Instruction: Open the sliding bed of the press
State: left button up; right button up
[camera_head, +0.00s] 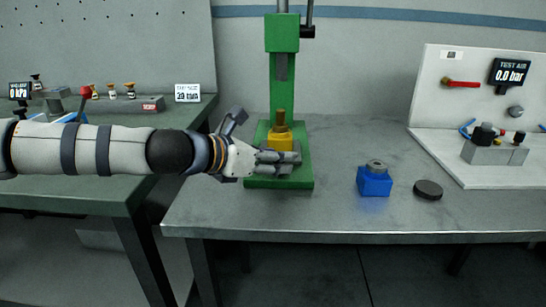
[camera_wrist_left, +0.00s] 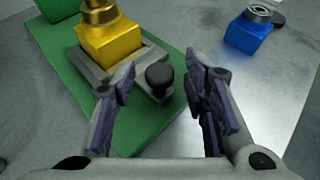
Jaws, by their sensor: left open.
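The green press (camera_head: 282,34) stands on the grey bench, with a green base plate (camera_wrist_left: 70,62). Its grey sliding bed (camera_wrist_left: 150,52) carries a yellow block (camera_wrist_left: 108,45) with a brass part (camera_wrist_left: 98,12) on top. A black round knob (camera_wrist_left: 159,74) sticks out from the bed's near side. My left gripper (camera_head: 284,160) is open at the front of the press, low over the base. In the left wrist view the knob appears between its two fingertips, without visible contact. In the head view the gripper hides the knob and part of the bed. My right gripper is not in view.
A blue block (camera_head: 374,182) with a metal ring on top and a black disc (camera_head: 428,190) sit right of the press. A white test panel (camera_head: 432,90) stands at the far right. A green table (camera_head: 195,115) is on the left. Bench between press and blue block is clear.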

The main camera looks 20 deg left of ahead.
pick_arm(q)
jog(key=v, duration=1.2)
